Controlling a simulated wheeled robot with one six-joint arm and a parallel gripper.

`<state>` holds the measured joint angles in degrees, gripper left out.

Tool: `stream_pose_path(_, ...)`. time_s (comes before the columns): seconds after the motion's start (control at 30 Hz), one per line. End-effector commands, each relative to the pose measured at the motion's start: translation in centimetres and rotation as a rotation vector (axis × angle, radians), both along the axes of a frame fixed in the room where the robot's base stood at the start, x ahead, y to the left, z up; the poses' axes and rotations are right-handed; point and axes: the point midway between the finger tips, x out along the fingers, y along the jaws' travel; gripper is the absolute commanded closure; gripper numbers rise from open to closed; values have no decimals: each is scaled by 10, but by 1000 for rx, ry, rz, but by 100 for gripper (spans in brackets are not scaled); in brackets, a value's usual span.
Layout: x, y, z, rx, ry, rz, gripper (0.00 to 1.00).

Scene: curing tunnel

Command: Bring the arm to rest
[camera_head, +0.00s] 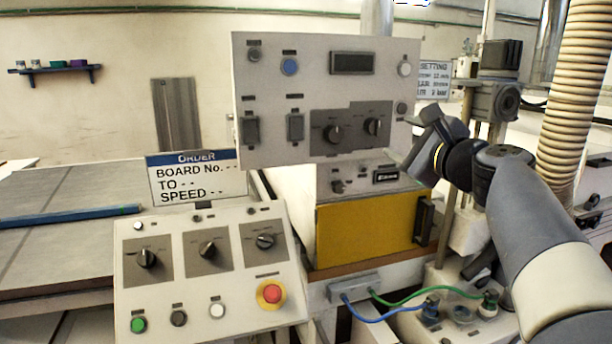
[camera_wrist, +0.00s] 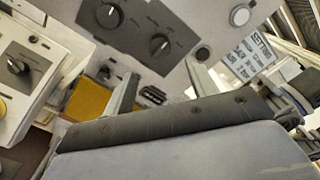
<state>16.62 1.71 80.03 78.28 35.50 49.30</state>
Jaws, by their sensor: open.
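My arm reaches in from the right of the head view, bent at the wrist. My gripper (camera_head: 418,124) is raised in front of the right edge of the upright grey control panel (camera_head: 290,75). In the wrist view my gripper (camera_wrist: 162,90) shows two fingers spread apart with nothing between them. I cannot tell whether a fingertip touches the panel.
A sloped console (camera_head: 180,240) with knobs and a red stop button (camera_head: 272,293) stands at front left. A yellow-fronted box (camera_head: 365,232) sits below the panel. Blue (camera_head: 372,318) and green cables (camera_head: 420,300) run below my arm. A ribbed hose (camera_head: 575,90) rises at right.

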Motion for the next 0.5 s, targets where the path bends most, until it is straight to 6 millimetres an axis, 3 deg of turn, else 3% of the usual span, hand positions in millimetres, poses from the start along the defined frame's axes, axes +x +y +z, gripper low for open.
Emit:
stream_pose_path(0.3, 58, 19, 1, 0, 3, 2, 45)
stream_pose_path(0.5, 84, 28, 5, 34, 12, 0, 45)
